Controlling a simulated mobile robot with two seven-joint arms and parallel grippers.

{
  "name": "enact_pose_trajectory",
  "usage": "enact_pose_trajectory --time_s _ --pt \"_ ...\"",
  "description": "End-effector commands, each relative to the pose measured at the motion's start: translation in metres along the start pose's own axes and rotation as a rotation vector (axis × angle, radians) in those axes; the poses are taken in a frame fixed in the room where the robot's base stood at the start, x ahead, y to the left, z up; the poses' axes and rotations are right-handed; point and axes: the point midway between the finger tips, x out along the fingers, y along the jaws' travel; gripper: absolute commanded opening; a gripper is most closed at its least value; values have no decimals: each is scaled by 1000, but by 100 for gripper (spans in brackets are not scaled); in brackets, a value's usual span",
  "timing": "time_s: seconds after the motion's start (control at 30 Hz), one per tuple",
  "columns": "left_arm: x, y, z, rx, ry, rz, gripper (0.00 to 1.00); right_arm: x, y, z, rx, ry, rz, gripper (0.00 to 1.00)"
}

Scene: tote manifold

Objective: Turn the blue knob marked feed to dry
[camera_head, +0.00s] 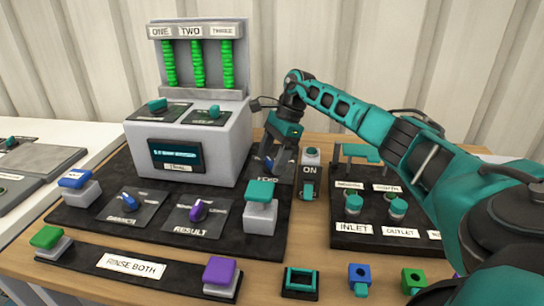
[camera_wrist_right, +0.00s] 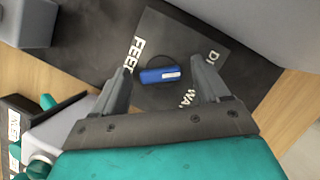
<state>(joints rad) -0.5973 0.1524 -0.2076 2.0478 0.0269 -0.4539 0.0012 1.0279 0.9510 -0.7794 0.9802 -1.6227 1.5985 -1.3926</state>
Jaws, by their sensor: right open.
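The blue feed knob (camera_wrist_right: 160,75) shows in the right wrist view on a dark plate lettered FEED, with DR... and WA... on the opposite side. A pale mark sits at one end of the knob. My right gripper (camera_wrist_right: 166,78) is open, with its two fingers apart on either side of the knob and not visibly touching it. In the head view my right gripper (camera_head: 276,160) points down over the feed plate beside the grey box, hiding most of the knob. My left gripper is not in view.
The grey box (camera_head: 195,145) with three green columns stands left of the gripper. An ON switch (camera_head: 309,175) is close on the right. A teal-topped block (camera_head: 260,205) stands in front. The INLET and OUTLET panel (camera_head: 345,241) lies under my right arm.

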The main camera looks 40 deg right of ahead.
Motion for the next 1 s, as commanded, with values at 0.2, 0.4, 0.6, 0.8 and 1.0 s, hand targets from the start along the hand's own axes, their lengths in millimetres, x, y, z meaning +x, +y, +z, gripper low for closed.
enact_pose_trajectory --time_s 0.2,0.4,0.6,0.8,1.0 --pt "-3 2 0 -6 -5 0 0 -30 -1 0 1 -1 -5 74" --pt "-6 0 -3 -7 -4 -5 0 -76 -1 1 1 -2 -6 74" --pt "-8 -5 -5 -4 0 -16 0 -112 -1 1 1 -1 -4 74" --pt "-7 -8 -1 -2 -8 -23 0 -127 0 0 -1 1 -2 74" --pt "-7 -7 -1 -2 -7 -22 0 -129 0 0 -1 0 -1 74"
